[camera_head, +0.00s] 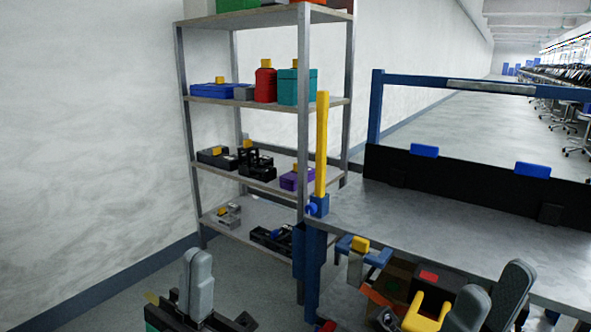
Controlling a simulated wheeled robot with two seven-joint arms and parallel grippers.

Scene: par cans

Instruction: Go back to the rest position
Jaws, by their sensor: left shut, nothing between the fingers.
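My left gripper (198,262) is at the lower left of the head view, in front of the floor near the shelf. Its two grey fingers are together with nothing between them. My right gripper (497,276) is at the lower right, in front of the near edge of the grey workbench (420,225). Its two grey fingers stand apart and I see nothing held between them. The lower parts of both grippers are cut off by the bottom of the picture.
A metal shelf (303,130) holds a red container (266,84), a teal box (298,90) and several tools. A yellow post (322,145) rises at the bench corner. A brown box (395,282) and a yellow part (428,312) lie below the bench, close to my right gripper.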

